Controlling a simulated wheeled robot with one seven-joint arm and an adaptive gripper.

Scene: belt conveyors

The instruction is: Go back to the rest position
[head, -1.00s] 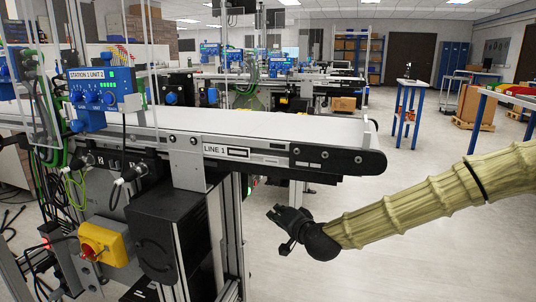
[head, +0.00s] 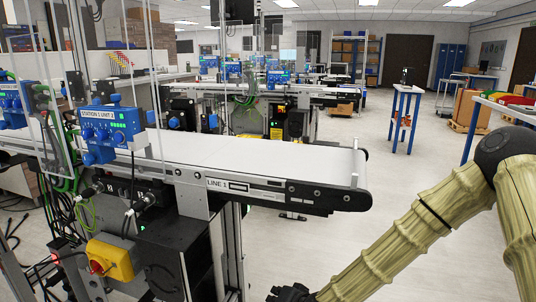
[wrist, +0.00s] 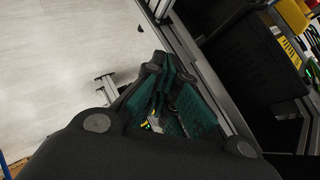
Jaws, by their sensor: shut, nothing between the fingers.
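My gripper (wrist: 155,75) shows in the wrist view with its dark fingers together and nothing between them. It points toward the pale floor and the metal frame of the conveyor. In the head view only a dark part of the gripper (head: 290,293) shows at the bottom edge; its fingertips are cut off there. My arm, in a pale ribbed cover, bends at a dark joint on the right. The LINE 1 conveyor (head: 270,160) is to the left of my arm, with its white belt bare.
A yellow switch box (head: 112,258) and a black box (head: 178,258) sit below the belt. A blue-legged table (head: 409,90) stands farther back. Open floor (head: 420,160) lies right of the conveyor.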

